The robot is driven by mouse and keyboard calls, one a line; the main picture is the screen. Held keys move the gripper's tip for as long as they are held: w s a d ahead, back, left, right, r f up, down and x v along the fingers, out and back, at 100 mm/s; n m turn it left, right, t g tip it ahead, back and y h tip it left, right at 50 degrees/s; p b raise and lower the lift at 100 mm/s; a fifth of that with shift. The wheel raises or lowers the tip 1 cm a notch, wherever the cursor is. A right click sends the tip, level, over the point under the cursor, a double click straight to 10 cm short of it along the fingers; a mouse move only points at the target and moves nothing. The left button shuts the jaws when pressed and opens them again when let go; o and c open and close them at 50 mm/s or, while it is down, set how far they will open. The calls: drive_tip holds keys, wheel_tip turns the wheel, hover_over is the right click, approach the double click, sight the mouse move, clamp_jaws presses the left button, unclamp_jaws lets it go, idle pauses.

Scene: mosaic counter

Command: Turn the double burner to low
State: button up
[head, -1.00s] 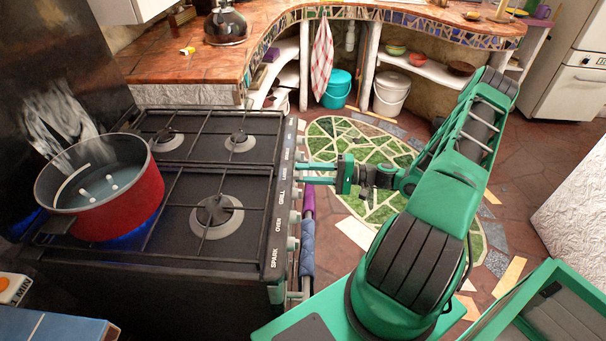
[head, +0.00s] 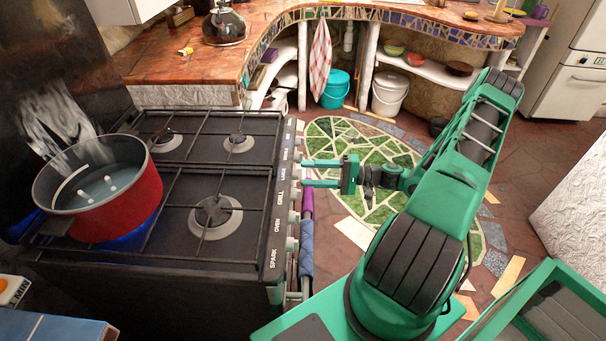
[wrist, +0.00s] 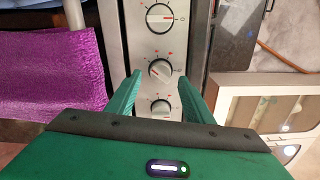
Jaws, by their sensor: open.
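The black stove (head: 262,190) has a row of knobs along its front panel, with labels including SPARK, OVEN, GRILL and LARGE. My gripper (head: 307,173) is at that panel with its two fingers apart, near the LARGE label. In the wrist view my open gripper (wrist: 159,76) has its fingertips on either side of the middle knob (wrist: 160,70); contact cannot be told. Another knob (wrist: 160,17) shows above it and a third (wrist: 161,107) below, between the fingers. Labels are not readable there. A red pot (head: 112,195) with liquid sits over a blue flame on the near-left burner.
Purple and blue cloths (head: 307,235) hang at the stove front below the panel. The other visible burners are bare. A curved counter (head: 190,68) with a kettle (head: 224,24) stands behind. Open floor with a green mosaic (head: 350,140) lies right of the stove.

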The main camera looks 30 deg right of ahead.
drive_tip(key=v, duration=0.8)
drive_tip(key=shift+d, duration=0.35)
drive_tip(key=shift+s+a, duration=0.1)
drive_tip(key=shift+s, duration=0.05)
drive_tip(key=s+a+r+n+g+h, duration=0.1)
drive_tip(key=s+a+r+g+h, duration=0.2)
drive_tip(key=s+r, duration=0.8)
drive_tip(key=s+a+r+n+g+h, duration=0.1)
drive_tip(key=s+a+r+g+h, duration=0.2)
drive_tip(key=s+r+g+h, duration=0.4)
drive_tip(key=s+r+h, duration=0.4)
drive_tip(key=r, duration=0.1)
drive_tip(key=shift+s+r+h, duration=0.2)
drive_tip(key=shift+r+h, duration=0.15)
drive_tip(key=shift+h, duration=0.05)
